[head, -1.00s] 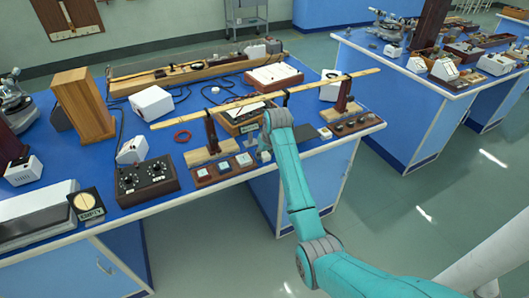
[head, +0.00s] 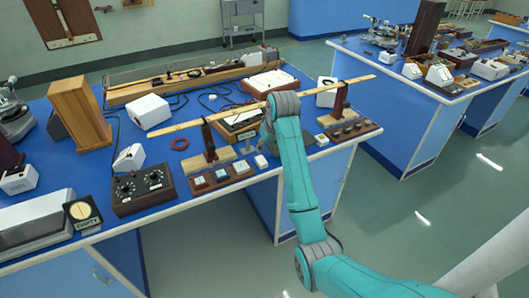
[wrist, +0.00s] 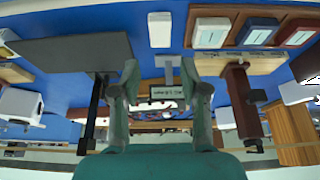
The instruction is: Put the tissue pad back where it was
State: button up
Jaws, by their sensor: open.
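A small white block (head: 261,162), which looks like the tissue pad, lies on the blue bench near its front edge, just right of a brown tray (head: 222,185) with several small blocks. In the wrist view the white block (wrist: 159,30) stands at the top, beside the tray (wrist: 240,13) and apart from the fingers. My gripper (wrist: 160,72) is open, with no pad between its fingers. In the head view my arm's end (head: 283,105) is over the bench by the long wooden rule, and the fingers are mostly hidden.
The long wooden rule (head: 200,121) spans upright stands close to my gripper. A dark grey plate (wrist: 75,52) is at the left in the wrist view. A black dial box (head: 142,190) and another brown tray (head: 352,130) stand along the front edge.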

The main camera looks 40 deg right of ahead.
jog(key=shift+v, duration=0.75)
jog(key=s+a+f+t, duration=0.1)
jog(key=s+a+f, duration=0.2)
jog(key=a+f, duration=0.35)
jog(key=s+a+f+t, duration=0.1)
jog(key=s+a+f, duration=0.25)
jog(key=f, duration=0.65)
jog(key=s+a+f+n+t, duration=0.1)
jog(key=s+a+f+t, duration=0.15)
jog(key=s+a, duration=0.35)
jog(key=s+a+f+t, duration=0.1)
jog(key=s+a+f, duration=0.3)
jog(key=s, duration=0.3)
jog(key=s+a+r+n+t, duration=0.1)
jog(key=s+a+r, duration=0.15)
jog(key=s, duration=0.55)
jog(key=s+a+r+t, duration=0.1)
jog(key=s+a, duration=0.3)
jog(key=s, duration=0.3)
jog(key=s+a+r+n+t+y, duration=0.1)
jog(key=s+a+r+t, duration=0.1)
jog(key=s+r, duration=1.1)
jog(key=shift+s+a+r+t, duration=0.15)
jog(key=shift+a+r+t, duration=0.15)
jog(key=shift+t, duration=0.15)
